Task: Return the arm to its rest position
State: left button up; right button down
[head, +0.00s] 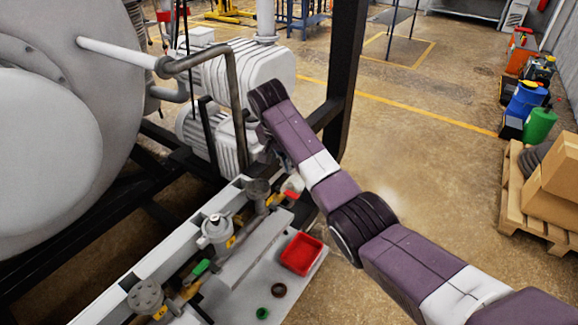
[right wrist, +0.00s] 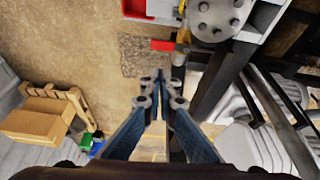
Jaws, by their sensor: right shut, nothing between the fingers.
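My right arm (head: 395,260) reaches from the lower right of the head view up and left, towards the grey pump beside the furnace. My right gripper (right wrist: 160,84) shows in the right wrist view with its two blue fingers brought together at the tips. Nothing is held between them. In the head view the arm's far end is by the pump, and the fingers cannot be made out clearly. A valve with a red handle (right wrist: 163,45) appears beyond the fingertips in the wrist view. My left gripper is in neither view.
The furnace (head: 45,150) fills the left. A ribbed pump (head: 225,75) and a black post (head: 347,75) stand near my arm. A ledge with valves (head: 215,232) and a red tray (head: 301,254) lies below. Boxes (head: 555,175) sit on a pallet at right. Open floor lies between.

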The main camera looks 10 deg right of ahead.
dwell(0.3)
jog(key=s+f+n+y, duration=0.2)
jog(key=s+f+n, duration=0.3)
jog(key=s+f, duration=1.3)
jog(key=s+d+r+n, duration=0.1)
jog(key=s+d+n, duration=0.15)
jog(key=s, duration=0.95)
jog(key=s+d+r+n, duration=0.1)
jog(key=s+r+n, duration=0.15)
jog(key=s, duration=1.05)
notch_tip(320, 180, down, 28)
jog(key=s+b, duration=0.1)
jog(key=b, duration=0.1)
jog(key=s+d+f+n+g+b, duration=0.1)
jog(key=s+d+f+b, duration=0.1)
jog(key=s+f, duration=1.5)
notch_tip(320, 180, down, 3)
jog(key=shift+s+d+r+g+y, duration=0.2)
jog(key=shift+s+d+g+y, duration=0.15)
jog(key=shift+d, duration=0.25)
